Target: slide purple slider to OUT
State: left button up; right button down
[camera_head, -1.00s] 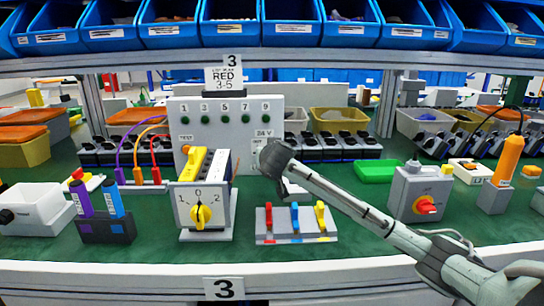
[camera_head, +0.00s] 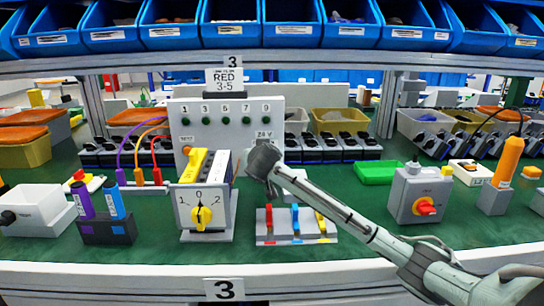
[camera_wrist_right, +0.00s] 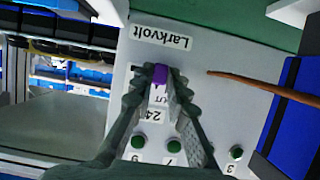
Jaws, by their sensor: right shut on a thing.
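The purple slider (camera_wrist_right: 160,73) shows in the right wrist view between the fingertips of my right gripper (camera_wrist_right: 161,82), which is shut on it. The slider sits on the light grey panel (camera_wrist_right: 207,103), seen upside down there, between the "Larkvolt" label (camera_wrist_right: 162,38) and the "24" label (camera_wrist_right: 152,115). A small label beside the slider is partly hidden by the fingers. In the head view my right gripper (camera_head: 262,162) is at the lower right of the upright panel (camera_head: 225,113), under its "24 V" label, and hides the slider. My left gripper is not in view.
A yellow-topped rotary switch box (camera_head: 203,204) stands left of my right arm. A base with red, blue and yellow levers (camera_head: 295,226) lies just below the arm. A grey box with a red knob (camera_head: 420,195) stands to the right. Blue bins (camera_head: 230,25) hang overhead.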

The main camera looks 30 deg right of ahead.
jog(key=shift+w+a, duration=0.4)
jog(key=shift+a, duration=0.35)
jog(key=c, duration=1.5)
grip_release()
jog(key=shift+w+a, duration=0.1)
jog(key=v, duration=1.2)
jog(key=shift+r, duration=0.1)
